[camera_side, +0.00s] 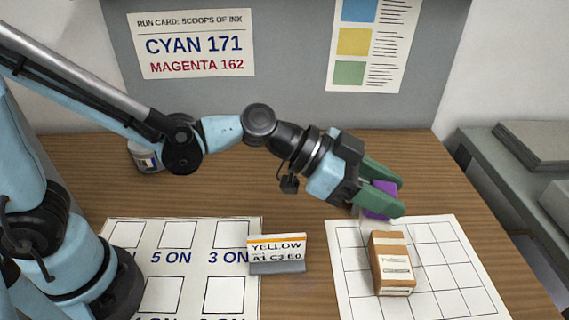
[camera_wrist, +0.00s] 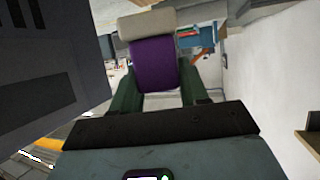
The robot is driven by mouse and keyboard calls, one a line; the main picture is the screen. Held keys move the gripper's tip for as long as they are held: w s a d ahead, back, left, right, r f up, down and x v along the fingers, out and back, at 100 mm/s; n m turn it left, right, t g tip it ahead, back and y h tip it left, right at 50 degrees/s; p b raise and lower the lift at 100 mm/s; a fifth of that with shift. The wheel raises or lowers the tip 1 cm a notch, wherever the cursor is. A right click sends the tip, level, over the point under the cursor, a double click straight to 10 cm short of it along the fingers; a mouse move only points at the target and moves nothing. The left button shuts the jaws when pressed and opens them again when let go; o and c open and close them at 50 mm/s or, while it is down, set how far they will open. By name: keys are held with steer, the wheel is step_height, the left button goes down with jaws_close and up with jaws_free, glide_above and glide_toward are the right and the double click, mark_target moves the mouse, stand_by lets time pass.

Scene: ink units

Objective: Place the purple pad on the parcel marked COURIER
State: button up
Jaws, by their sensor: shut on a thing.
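My gripper (camera_side: 394,196) is shut on the purple pad (camera_side: 379,199), held between its two green fingers. In the wrist view the purple pad (camera_wrist: 154,64) sits between the fingers, with a pale grey-beige part at its far end. A brown parcel (camera_side: 392,248) lies on the white grid sheet (camera_side: 345,280) at the right. It has pale labels whose print is too small to read, so I cannot tell whether it says COURIER. The pad is above and behind the parcel in the side view, apart from it.
A YELLOW card stand (camera_side: 277,253) stands left of the grid sheet. A sheet with printed squares (camera_side: 190,262) lies further left. A grey panel (camera_side: 290,60) with posters stands behind the table. Grid squares around the parcel are clear.

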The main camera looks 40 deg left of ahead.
steer(key=s+d+r+m+g+h, duration=0.1)
steer(key=s+d+r, duration=0.1)
steer(key=s+d, duration=0.6)
glide_above(393, 255)
steer(key=shift+m+g, duration=0.3)
steer(key=shift+f, duration=5.25)
steer(key=shift+f, duration=0.1)
steer(key=o, duration=1.1)
steer(key=shift+c, duration=0.2)
